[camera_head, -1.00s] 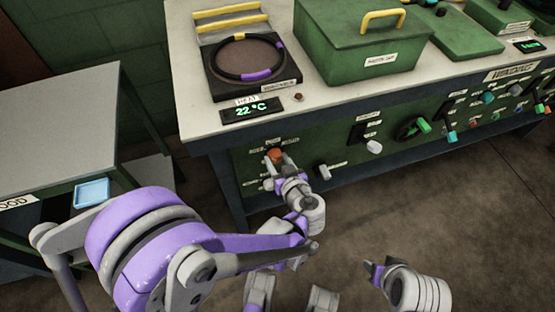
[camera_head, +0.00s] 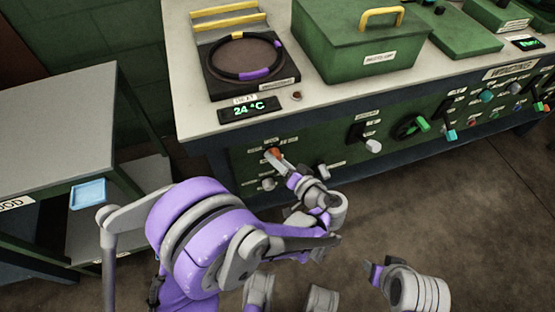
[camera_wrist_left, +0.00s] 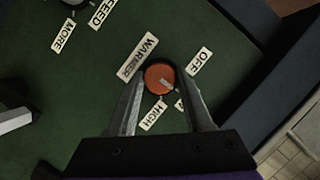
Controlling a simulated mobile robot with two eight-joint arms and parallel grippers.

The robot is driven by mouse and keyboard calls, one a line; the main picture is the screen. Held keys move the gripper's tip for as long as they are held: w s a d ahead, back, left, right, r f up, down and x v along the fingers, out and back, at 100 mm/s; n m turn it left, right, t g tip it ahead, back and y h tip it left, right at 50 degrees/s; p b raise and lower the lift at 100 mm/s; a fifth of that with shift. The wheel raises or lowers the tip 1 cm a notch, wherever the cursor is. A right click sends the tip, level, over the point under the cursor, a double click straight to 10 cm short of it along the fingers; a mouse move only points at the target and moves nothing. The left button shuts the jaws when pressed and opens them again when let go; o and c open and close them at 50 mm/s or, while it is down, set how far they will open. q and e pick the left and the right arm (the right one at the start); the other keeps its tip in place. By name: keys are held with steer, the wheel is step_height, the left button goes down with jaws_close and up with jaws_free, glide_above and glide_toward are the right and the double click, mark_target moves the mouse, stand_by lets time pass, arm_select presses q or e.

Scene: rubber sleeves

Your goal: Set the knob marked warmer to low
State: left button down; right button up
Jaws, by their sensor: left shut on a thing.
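The orange warmer knob (camera_wrist_left: 160,78) is on the green front panel, beside the WARMER label (camera_wrist_left: 138,57). It also shows in the head view (camera_head: 272,153). My left gripper (camera_head: 279,160) is shut on this knob, one finger on each side in the left wrist view (camera_wrist_left: 160,88). The knob's pale mark points to the lower right, towards a label (camera_wrist_left: 180,103) mostly hidden by a finger. The OFF label (camera_wrist_left: 199,61) is at the upper right and the HIGH label (camera_wrist_left: 153,115) below.
A display (camera_head: 249,109) above the panel reads 24 °C. A grey knob (camera_head: 268,184) and a white-handled switch (camera_head: 373,145) are nearby. A hotplate (camera_head: 236,73) with a ring and a green lidded box (camera_head: 360,45) stand on the bench. A grey table (camera_head: 50,115) is at left.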

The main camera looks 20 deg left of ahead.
arm_select(q)
steer(key=shift+m, duration=0.3)
stand_by(0.4)
steer(key=shift+c, duration=1.5)
jaws_free()
steer(key=shift+d, duration=0.1)
steer(key=p+v, duration=0.1)
steer(key=v, duration=0.9)
steer(key=shift+s+d+p, duration=0.2)
steer(key=shift+d+p, duration=0.05)
steer(key=shift+p, duration=0.1)
